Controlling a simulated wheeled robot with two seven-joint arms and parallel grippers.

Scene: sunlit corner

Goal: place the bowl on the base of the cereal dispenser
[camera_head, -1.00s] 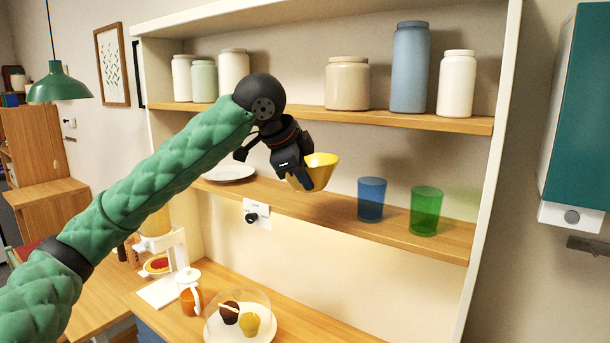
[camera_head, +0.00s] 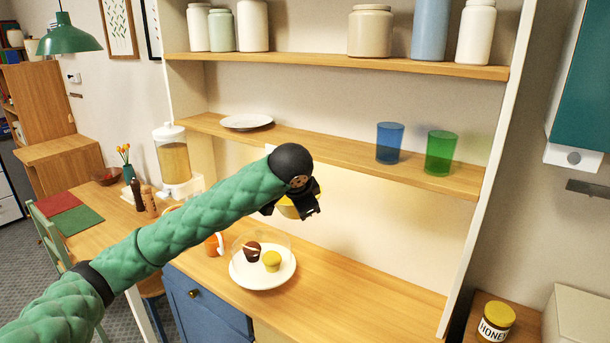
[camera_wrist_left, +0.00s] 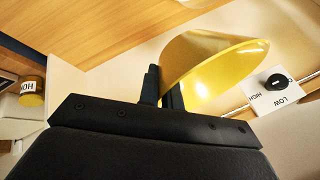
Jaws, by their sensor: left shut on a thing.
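The yellow bowl (camera_head: 286,210) is held in my left gripper (camera_head: 306,206), above the counter and below the lower shelf. The arm partly hides it in the head view. In the left wrist view the gripper (camera_wrist_left: 164,88) is shut on the rim of the bowl (camera_wrist_left: 212,72). The cereal dispenser (camera_head: 174,160) stands at the left, with cereal in its clear tank and a white base (camera_head: 195,185). My arm hides part of the area in front of that base. The bowl is well to the right of the dispenser.
A plate with two muffins (camera_head: 263,275) under a clear dome sits on the counter (camera_head: 350,285) below the gripper. An orange mug (camera_head: 214,244) stands beside it. The lower shelf holds a white plate (camera_head: 246,122), a blue glass (camera_head: 389,142) and a green glass (camera_head: 440,153).

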